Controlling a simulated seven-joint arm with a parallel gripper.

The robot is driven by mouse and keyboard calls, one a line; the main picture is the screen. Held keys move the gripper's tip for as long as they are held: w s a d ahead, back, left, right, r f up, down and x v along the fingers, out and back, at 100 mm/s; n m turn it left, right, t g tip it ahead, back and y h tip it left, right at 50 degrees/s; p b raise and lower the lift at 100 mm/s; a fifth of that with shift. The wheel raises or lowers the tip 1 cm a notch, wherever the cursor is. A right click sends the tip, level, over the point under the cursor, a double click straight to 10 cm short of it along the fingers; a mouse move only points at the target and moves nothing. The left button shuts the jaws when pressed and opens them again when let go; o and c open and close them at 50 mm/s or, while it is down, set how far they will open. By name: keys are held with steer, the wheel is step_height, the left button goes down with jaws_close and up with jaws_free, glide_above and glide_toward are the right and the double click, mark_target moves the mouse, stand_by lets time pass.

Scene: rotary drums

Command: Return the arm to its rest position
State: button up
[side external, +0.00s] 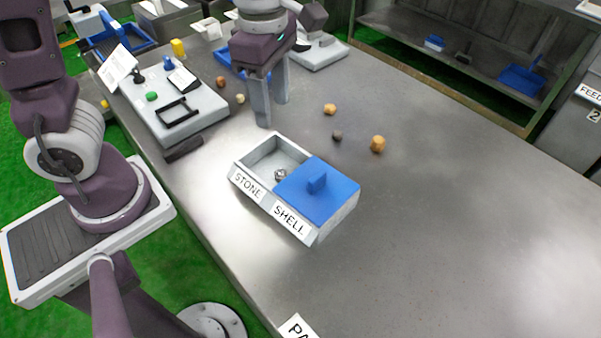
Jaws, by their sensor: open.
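My gripper (271,100) points down above the grey table (440,210), left of centre at the back, with its two fingers apart and nothing between them. It is behind the two-part bin (259,152), clear of it in the picture. The rest of my arm reaches up out of the top of the view. The bin's left compartment is labelled STONE and is uncovered, with a small grey stone (280,174) inside. The right compartment is labelled SHELL and is covered by a blue lid (318,192) with a block handle. What is under the lid is hidden.
Several small brown and dark lumps lie on the table, such as a tan one (377,144) right of the bin. A control panel (165,112) with buttons and a black handle stands left of my gripper.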

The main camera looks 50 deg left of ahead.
steer(key=s+a+r+m+t, duration=0.1)
steer(key=s+r+m, duration=0.3)
steer(key=m, duration=0.7)
steer(key=s+a+r+m+t, duration=0.1)
steer(key=s+r+m+t, duration=0.3)
steer(key=s+m, duration=0.5)
steer(key=m, duration=0.3)
steer(key=shift+s+a, duration=0.2)
steer(key=shift+a, duration=0.2)
